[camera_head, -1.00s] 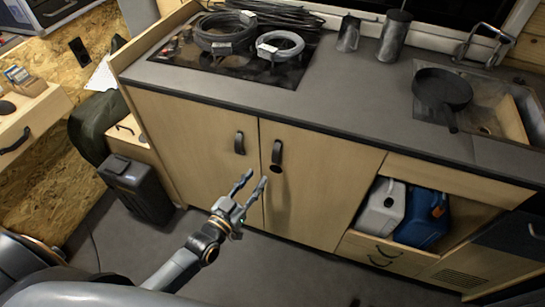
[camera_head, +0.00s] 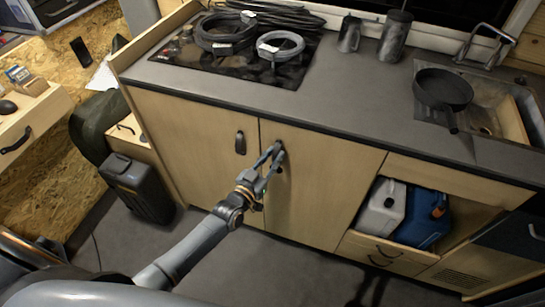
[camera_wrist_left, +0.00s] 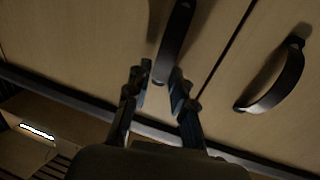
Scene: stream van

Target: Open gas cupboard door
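Two pale wood cupboard doors, left (camera_head: 190,140) and right (camera_head: 320,190), stand shut side by side under the dark worktop. Each has a dark curved handle near the middle seam: left handle (camera_head: 240,142) and right handle (camera_head: 280,154). My left gripper (camera_head: 274,153) is at the right door's handle, partly covering it. In the left wrist view the fingers (camera_wrist_left: 158,80) are apart, with the lower end of a handle (camera_wrist_left: 173,45) between their tips; contact cannot be told. The other handle (camera_wrist_left: 278,82) is beyond the seam. My right gripper is not in view.
A hob (camera_head: 230,65) with coiled cables lies on the worktop (camera_head: 340,100). A pan (camera_head: 443,90) sits by the sink. Floor before the doors is clear.

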